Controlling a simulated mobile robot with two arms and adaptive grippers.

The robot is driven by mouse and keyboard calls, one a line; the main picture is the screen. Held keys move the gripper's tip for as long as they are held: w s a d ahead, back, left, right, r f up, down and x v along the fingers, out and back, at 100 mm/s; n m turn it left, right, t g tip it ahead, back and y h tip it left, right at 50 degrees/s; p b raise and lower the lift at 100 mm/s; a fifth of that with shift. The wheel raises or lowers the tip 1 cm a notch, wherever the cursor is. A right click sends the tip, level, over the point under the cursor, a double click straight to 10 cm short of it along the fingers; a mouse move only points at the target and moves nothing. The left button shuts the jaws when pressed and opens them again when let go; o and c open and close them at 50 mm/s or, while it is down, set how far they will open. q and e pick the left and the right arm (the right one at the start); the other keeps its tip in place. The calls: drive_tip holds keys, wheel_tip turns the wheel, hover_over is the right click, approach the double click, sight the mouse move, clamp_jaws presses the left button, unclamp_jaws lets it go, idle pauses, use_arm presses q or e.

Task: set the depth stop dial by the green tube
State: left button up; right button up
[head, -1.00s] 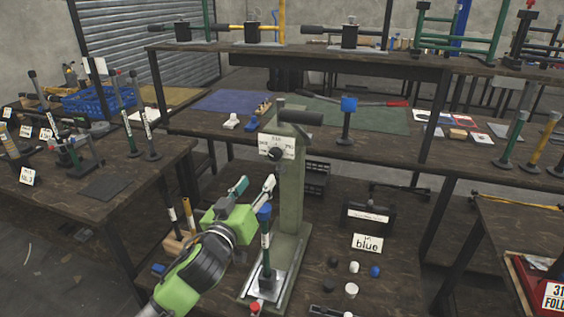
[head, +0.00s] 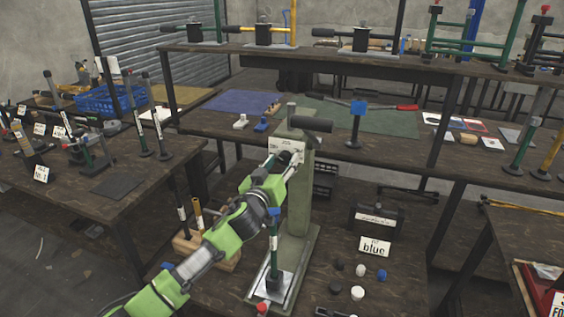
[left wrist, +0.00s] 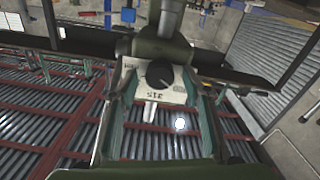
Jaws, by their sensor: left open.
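The depth stop dial is a dark round knob (left wrist: 159,74) on a white marked plate (left wrist: 168,94) on the front of the green press column (head: 300,200). In the head view my left gripper (head: 284,162) reaches up to the plate and partly hides it. In the left wrist view its open fingers (left wrist: 157,100) stand on either side of the plate, with the knob between them; contact cannot be told. A dark green tube (head: 274,240) with a white label and blue top stands upright on the press base, below my left arm. My right gripper is out of view.
A card reading "blue" (head: 374,247) stands right of the press, near several small black, white and blue caps. A black press lever (head: 311,124) sticks out above the dial. A wooden block with tubes (head: 212,252) is left of the press. A blue-topped stand (head: 357,124) is behind.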

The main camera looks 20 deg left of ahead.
use_arm(q)
drive_tip(key=shift+w, duration=0.1)
drive_tip(key=shift+c, duration=0.3)
drive_tip(key=c, duration=1)
